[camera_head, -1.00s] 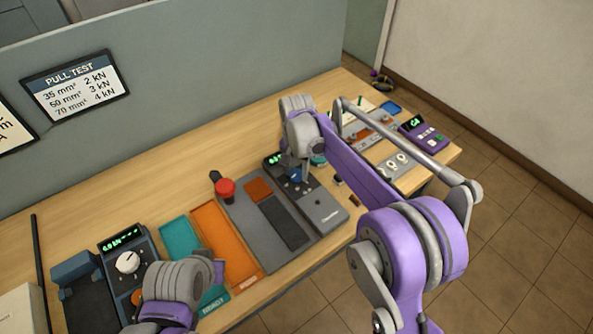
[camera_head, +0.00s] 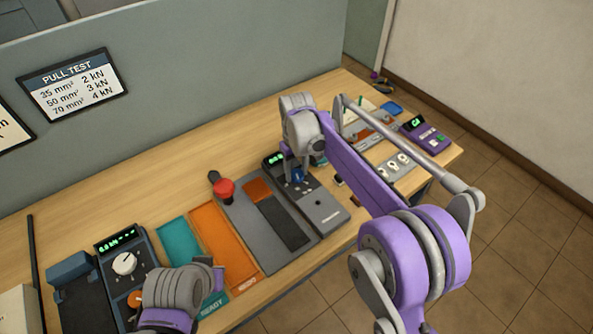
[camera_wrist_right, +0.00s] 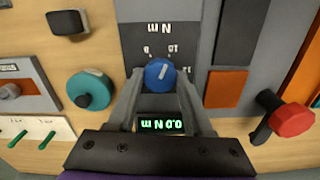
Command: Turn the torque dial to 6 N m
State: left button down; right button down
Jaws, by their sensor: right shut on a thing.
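The torque dial (camera_wrist_right: 160,74) is a blue round knob with a white pointer line, on a dark grey unit. In the right wrist view the line points up and slightly right, towards the upside-down printed numbers. The unit's green display (camera_wrist_right: 160,124) shows upside down and appears to read 0.0 N m. My right gripper (camera_wrist_right: 160,82) is shut on the dial, one finger on each side. In the head view the right gripper (camera_head: 297,174) partly covers the blue dial (camera_head: 298,176). My left gripper (camera_head: 212,275) is at the lower left, its fingers mostly hidden.
A red knob (camera_head: 223,190) stands left of the torque unit. Orange (camera_head: 225,245) and teal (camera_head: 180,240) trays lie further left, beside a unit with a white dial (camera_head: 124,263). A teal round knob (camera_wrist_right: 90,88) and a purple device (camera_head: 424,134) are on the right side of the bench.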

jog(key=n, duration=0.5)
jog(key=shift+n, duration=0.3)
jog(key=n, duration=0.5)
jog(key=shift+n+b, duration=0.3)
jog(key=shift+b, duration=0.05)
jog(key=n, duration=1.1)
jog(key=shift+c, duration=1.5)
grip_release()
jog(key=shift+r, duration=0.1)
